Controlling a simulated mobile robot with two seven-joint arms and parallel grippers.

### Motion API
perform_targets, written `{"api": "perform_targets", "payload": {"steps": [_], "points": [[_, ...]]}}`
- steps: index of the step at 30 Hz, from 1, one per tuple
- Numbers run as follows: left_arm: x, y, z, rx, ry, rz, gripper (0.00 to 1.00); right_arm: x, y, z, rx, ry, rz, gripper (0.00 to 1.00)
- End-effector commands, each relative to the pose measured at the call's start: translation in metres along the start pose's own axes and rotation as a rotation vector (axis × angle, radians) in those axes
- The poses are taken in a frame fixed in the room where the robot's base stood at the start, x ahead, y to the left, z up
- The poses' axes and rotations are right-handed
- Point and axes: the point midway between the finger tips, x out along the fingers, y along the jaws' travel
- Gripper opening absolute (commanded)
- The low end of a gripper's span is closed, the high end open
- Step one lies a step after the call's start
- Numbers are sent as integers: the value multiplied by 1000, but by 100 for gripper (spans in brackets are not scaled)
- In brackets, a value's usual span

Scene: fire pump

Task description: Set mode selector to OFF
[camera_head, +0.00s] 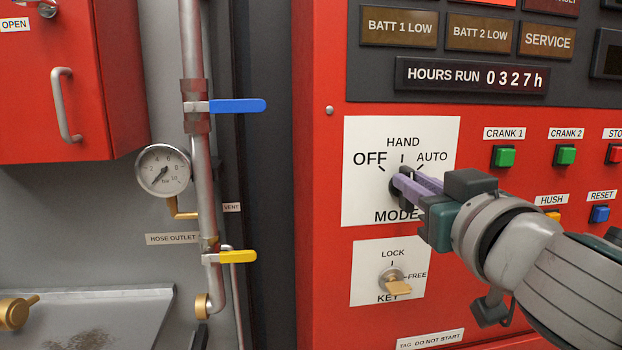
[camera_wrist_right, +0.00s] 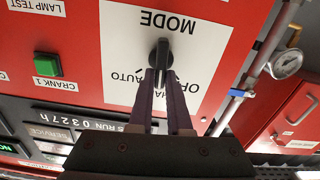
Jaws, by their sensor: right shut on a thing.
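The black mode selector (camera_head: 404,186) sits on a white plate (camera_head: 352,200) with the labels OFF, HAND and AUTO above it and MODE below. My right gripper (camera_head: 402,182) is shut on the selector, with its purple fingers coming from the right. In the right wrist view, upside down, the selector's handle (camera_wrist_right: 160,58) stands about upright, roughly in line with the HAND label. The fingertips (camera_wrist_right: 161,82) are at the handle's sides and hide part of the labels. My left gripper is not in view.
A key switch (camera_head: 393,280) is just below the selector plate. Green CRANK 1 (camera_head: 503,156) and CRANK 2 (camera_head: 565,155) buttons are to the right. A vertical pipe (camera_head: 207,170) with a blue-handled valve (camera_head: 238,106) and a gauge (camera_head: 163,170) stands to the left.

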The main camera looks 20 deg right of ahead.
Motion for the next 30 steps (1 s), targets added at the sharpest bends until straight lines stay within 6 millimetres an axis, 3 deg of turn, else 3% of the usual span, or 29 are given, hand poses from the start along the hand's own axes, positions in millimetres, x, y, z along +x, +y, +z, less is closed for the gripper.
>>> {"api": "perform_targets", "payload": {"steps": [18, 30], "points": [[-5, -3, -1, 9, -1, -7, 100, 0, -8, 1, -509, 2, 0, 0], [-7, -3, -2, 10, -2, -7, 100, 0, -10, 3, -734, 3, 0, 0]]}}
